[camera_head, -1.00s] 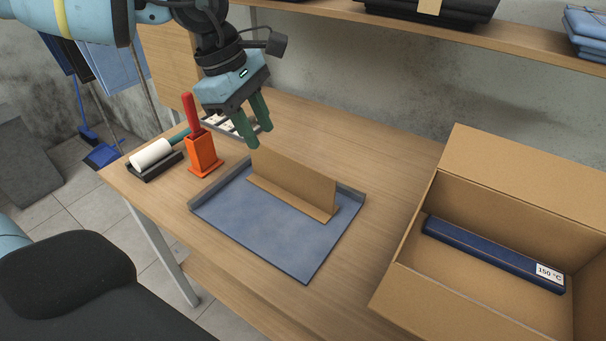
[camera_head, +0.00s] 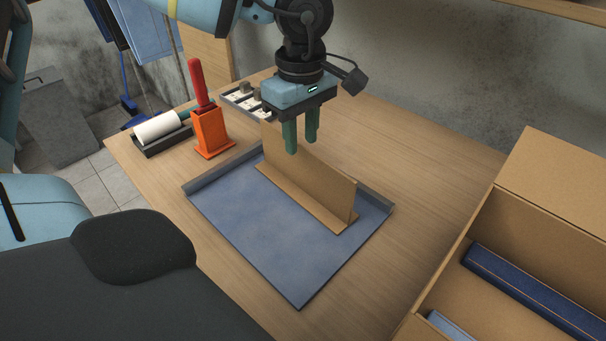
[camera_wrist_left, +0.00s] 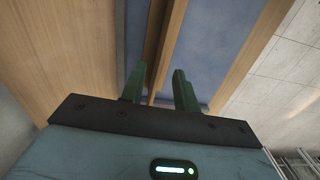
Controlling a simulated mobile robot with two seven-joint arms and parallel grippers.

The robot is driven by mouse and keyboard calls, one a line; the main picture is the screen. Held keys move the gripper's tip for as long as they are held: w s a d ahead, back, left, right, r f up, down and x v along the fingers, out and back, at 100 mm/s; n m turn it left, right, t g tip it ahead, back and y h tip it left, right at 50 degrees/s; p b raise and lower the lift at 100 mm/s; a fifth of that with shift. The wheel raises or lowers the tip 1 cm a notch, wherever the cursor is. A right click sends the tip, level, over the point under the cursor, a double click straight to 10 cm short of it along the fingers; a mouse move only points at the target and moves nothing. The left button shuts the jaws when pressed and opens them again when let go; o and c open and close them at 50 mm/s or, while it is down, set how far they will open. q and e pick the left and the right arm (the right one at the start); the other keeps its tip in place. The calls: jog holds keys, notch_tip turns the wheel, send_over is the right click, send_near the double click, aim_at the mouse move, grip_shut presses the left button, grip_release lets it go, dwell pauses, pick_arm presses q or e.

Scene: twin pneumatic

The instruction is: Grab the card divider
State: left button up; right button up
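The card divider (camera_head: 310,185) is a brown upright panel with a foot flange, standing on a blue mat or sheet (camera_head: 270,240). My left gripper (camera_head: 301,148) points down at the divider's top edge, nearer its far left end. Its two green fingers are apart with nothing clamped between them. In the left wrist view the divider (camera_wrist_left: 163,45) shows as a narrow brown strip lying between the lines of the open fingers (camera_wrist_left: 160,70). One fingertip overlaps the panel's near face in the head view; how deep the fingers reach is unclear. My right gripper is not in view.
An orange holder (camera_head: 212,132) with a red-handled tool stands left of the mat, beside a white roll (camera_head: 158,128) in a black tray. A grey tray (camera_head: 245,100) lies behind. An open cardboard box (camera_head: 470,215) with a dark blue bar (camera_head: 530,290) is at right.

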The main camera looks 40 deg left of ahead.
aim_at(302, 146)
pick_arm(q)
jog(key=shift+d+f+p, duration=0.15)
jog(key=shift+f+p, duration=0.15)
jog(key=shift+f, duration=2.3)
grip_shut()
